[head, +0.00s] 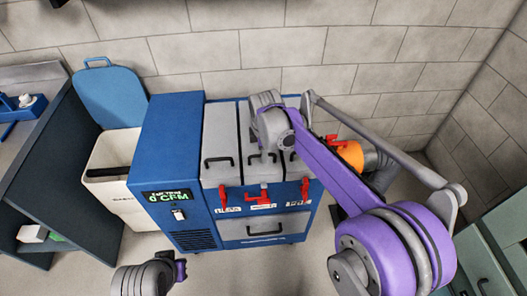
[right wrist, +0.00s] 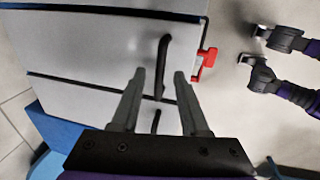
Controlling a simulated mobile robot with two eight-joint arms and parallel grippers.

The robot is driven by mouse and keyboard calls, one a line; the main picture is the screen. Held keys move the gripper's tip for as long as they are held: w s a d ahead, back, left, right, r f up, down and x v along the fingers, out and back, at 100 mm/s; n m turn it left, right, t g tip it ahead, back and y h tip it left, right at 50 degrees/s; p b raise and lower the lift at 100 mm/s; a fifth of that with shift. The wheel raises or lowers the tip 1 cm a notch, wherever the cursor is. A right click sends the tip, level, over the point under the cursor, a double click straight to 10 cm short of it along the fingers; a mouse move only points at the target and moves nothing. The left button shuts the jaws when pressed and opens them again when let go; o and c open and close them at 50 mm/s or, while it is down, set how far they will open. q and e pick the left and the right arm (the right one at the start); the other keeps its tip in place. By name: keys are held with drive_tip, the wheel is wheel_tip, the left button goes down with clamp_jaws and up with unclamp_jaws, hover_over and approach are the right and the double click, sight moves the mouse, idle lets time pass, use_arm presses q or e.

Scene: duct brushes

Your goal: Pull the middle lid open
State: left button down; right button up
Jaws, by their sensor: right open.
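The blue machine (head: 168,140) has three grey lids side by side on top, all looking shut. The middle lid (head: 245,138) is partly hidden by my right arm; its black handle (head: 251,159) shows in front of my wrist. In the right wrist view the handle (right wrist: 163,55) stands beyond and between the two fingertips of my right gripper (right wrist: 159,74). The gripper is open, and I cannot tell whether a finger touches the handle. A red latch (right wrist: 207,62) sits at the lid's front edge.
The left lid (head: 218,135) has its own black handle (head: 217,160) and red latch (head: 222,198). An open white bin (head: 112,155) with a blue lid stands left of the machine. A brick wall is behind. An orange part and a grey duct are at the right.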

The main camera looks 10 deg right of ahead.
drive_tip(key=shift+f, duration=0.15)
clamp_jaws()
idle(1.4)
